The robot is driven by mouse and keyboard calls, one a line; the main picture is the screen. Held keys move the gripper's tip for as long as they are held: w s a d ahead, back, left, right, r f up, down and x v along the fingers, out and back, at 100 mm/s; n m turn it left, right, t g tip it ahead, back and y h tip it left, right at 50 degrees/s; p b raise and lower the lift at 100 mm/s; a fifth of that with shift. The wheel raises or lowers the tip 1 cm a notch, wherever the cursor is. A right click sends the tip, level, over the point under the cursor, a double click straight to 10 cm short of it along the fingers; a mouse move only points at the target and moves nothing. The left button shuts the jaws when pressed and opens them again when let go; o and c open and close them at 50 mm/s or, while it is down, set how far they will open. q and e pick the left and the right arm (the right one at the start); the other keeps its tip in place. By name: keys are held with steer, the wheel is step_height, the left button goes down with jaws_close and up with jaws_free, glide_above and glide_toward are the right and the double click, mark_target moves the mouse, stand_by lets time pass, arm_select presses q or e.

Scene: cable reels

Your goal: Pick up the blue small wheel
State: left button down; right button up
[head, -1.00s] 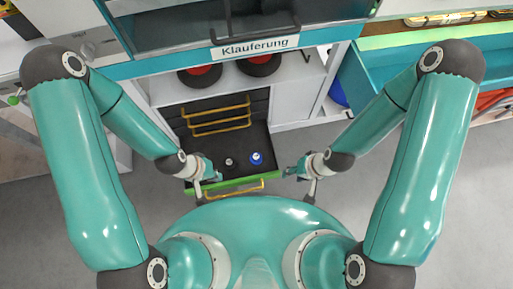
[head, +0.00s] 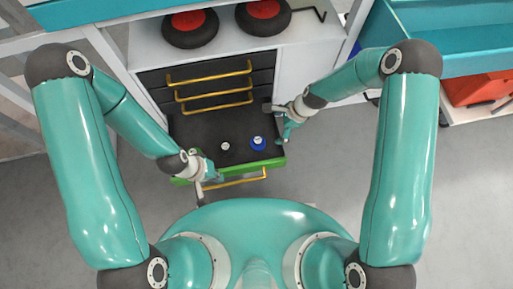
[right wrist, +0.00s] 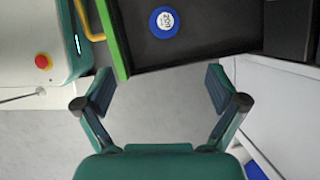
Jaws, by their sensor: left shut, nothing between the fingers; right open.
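The blue small wheel (head: 258,143) has a white centre and lies in the open black drawer (head: 205,130), near its green front edge at the right. It also shows at the top of the right wrist view (right wrist: 164,22), beyond the fingertips. My right gripper (head: 278,123) is at the right side of the drawer, close to the wheel. In the right wrist view my right gripper (right wrist: 160,88) is open with nothing between its fingers. My left gripper (head: 207,175) is shut and empty at the drawer's front left corner.
A small whitish wheel (head: 225,146) lies left of the blue one. Closed drawers with yellow handles (head: 210,78) are behind the open drawer. Two black tyres with red hubs (head: 190,27) sit on the shelf above. A white cabinet wall (head: 315,60) stands on the right.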

mark_target(259, 140)
steer(key=shift+m, duration=0.7)
steer(key=b+x, duration=0.1)
steer(key=x, duration=0.3)
steer(key=w+b+x, duration=0.1)
steer(key=x, duration=0.3)
steer(key=b+x, duration=0.1)
steer(key=x, duration=0.4)
steer(key=shift+w+a+b, duration=0.15)
steer(key=shift+w+b, duration=0.05)
steer(key=shift+b, duration=0.2)
steer(key=x, duration=0.1)
steer(key=b+x, duration=0.1)
steer(key=x, duration=0.1)
steer(key=b+x, duration=0.1)
steer(key=x, duration=0.1)
steer(key=shift+s+f, duration=0.15)
steer(key=shift+s, duration=0.1)
arm_select(q)
step_height(259, 140, down, 7)
arm_select(e)
steer(key=c, duration=1.3)
arm_select(q)
steer(key=shift+r, duration=0.1)
arm_select(e)
steer(key=shift+o, duration=0.2)
